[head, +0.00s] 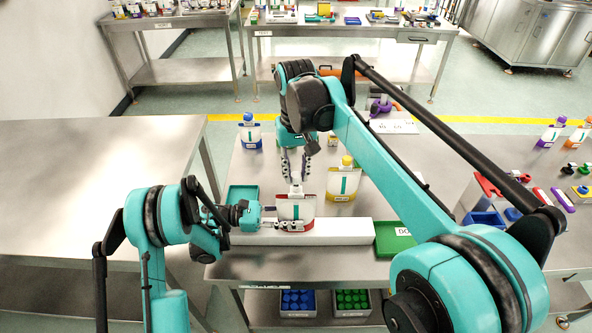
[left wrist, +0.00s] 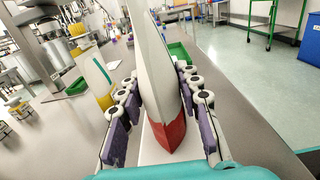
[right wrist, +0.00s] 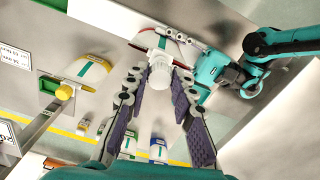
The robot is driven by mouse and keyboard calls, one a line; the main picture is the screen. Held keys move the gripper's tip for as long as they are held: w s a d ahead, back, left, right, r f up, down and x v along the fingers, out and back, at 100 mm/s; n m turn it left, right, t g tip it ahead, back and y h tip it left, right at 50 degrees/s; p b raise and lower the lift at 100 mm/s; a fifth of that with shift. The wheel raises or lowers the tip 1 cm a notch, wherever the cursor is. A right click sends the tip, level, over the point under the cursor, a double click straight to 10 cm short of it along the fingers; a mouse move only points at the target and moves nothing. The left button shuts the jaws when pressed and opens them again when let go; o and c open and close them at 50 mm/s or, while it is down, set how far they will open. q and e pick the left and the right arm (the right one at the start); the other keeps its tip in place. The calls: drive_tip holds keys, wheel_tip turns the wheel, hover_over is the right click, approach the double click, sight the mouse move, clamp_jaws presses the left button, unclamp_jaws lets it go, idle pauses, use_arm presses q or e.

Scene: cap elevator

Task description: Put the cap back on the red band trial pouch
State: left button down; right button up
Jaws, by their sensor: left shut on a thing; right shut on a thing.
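The red band pouch (head: 296,208) stands upright at the white block. It shows edge-on in the left wrist view (left wrist: 165,130), its red band low down. My left gripper (head: 292,226) is shut on the pouch's lower part, a finger on each face. My right gripper (head: 296,176) points down from above and is shut on a white cap (right wrist: 160,74) at its fingertips. The cap is right over the top of the pouch. The fingers and cap hide the spout, so I cannot tell whether the cap touches it or is seated.
A yellow-band pouch (head: 342,184) with a yellow cap stands close at right; a blue-capped pouch (head: 250,132) is further back. The long white block (head: 340,231) lies between two green trays (head: 243,195) (head: 392,244). Coloured items and a blue bin (head: 484,222) are at far right.

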drive_tip(key=shift+f, duration=0.15)
idle(0.4)
drive_tip(key=shift+f, duration=0.85)
drive_tip(key=shift+f, duration=0.55)
